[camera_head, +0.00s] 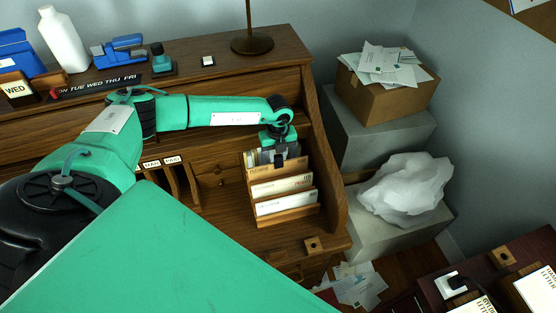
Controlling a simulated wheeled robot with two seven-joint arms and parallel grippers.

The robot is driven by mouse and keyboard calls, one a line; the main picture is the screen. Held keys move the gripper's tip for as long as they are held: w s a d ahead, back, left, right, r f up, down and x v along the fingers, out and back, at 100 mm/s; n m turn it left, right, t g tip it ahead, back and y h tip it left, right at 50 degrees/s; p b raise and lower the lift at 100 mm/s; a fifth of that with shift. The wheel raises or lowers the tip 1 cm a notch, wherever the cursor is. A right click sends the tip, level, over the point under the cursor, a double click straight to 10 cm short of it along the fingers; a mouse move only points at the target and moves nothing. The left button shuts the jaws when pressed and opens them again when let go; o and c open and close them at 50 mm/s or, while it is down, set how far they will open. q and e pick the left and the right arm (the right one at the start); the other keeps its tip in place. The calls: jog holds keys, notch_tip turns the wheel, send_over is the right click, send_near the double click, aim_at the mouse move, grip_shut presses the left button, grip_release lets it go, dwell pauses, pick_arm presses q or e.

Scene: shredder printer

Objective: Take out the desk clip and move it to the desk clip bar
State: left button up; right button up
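My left gripper (280,158) is over the back of a wooden letter rack (284,222) on the desk. Its fingertips are small and dark here, against papers in the rack's back slot, so I cannot tell whether they are open or shut. A small dark piece shows at the fingertips; I cannot tell whether it is the desk clip or part of the gripper. No desk clip is clearly made out elsewhere. My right gripper is not in view.
White envelopes (285,203) stand in the rack's front slots. A cardboard box (386,97) and a white bag (406,188) stand right of the desk.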

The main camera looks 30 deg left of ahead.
aim_at(278, 156)
pick_arm(q)
jog(key=shift+c, duration=0.6)
jog(key=shift+r, duration=0.55)
notch_tip(278, 156, up, 19)
jog(key=b, duration=0.6)
